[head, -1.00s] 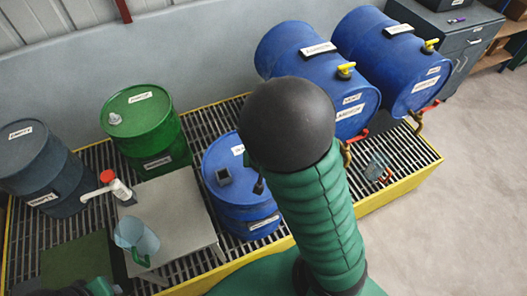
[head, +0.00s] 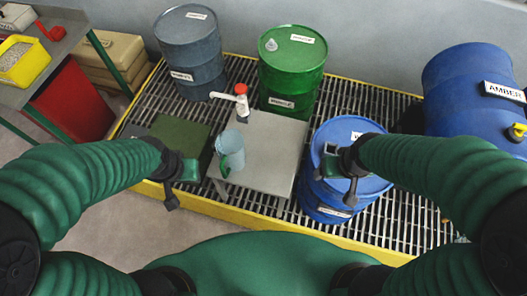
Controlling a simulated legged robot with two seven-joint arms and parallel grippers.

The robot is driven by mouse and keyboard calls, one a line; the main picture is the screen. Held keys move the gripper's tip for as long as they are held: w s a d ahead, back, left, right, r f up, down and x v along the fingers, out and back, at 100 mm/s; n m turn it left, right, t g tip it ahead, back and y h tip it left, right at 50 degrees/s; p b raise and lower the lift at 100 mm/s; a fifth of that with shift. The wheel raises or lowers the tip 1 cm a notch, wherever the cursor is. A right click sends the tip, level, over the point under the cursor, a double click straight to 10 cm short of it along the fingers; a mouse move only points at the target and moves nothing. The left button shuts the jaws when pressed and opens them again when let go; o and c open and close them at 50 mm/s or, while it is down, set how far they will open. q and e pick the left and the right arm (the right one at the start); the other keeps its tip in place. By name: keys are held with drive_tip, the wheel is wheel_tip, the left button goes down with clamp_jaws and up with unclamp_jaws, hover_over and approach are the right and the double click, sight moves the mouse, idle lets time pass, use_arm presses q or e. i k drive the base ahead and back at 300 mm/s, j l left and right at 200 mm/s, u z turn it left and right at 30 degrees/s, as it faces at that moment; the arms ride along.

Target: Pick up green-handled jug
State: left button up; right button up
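The green-handled jug (head: 232,143) is a clear bluish jug. It stands upright near the front left corner of a low grey table (head: 271,165), with its green handle toward me. My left gripper (head: 172,204) hangs to the left of the jug and apart from it, over the grating's front edge. My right gripper (head: 349,200) is to the right of the table, in front of a blue drum (head: 327,205). Neither gripper visibly holds anything. I cannot make out the gap between the fingers of either one.
A white pump with a red top (head: 241,98) stands behind the jug. Grey (head: 190,55) and green (head: 291,70) drums stand behind the table. A large blue drum (head: 470,100) lies at right. A yellow-edged grating (head: 252,214) lies below. A workbench (head: 55,60) is at left.

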sight(232, 140)
drive_tip(key=i+j+u, duration=0.15)
drive_tip(key=j, duration=0.25)
drive_tip(key=j+u, duration=0.15)
drive_tip(key=j, duration=0.25)
drive_tip(key=i+j+u, duration=0.15)
drive_tip(key=j, duration=0.2)
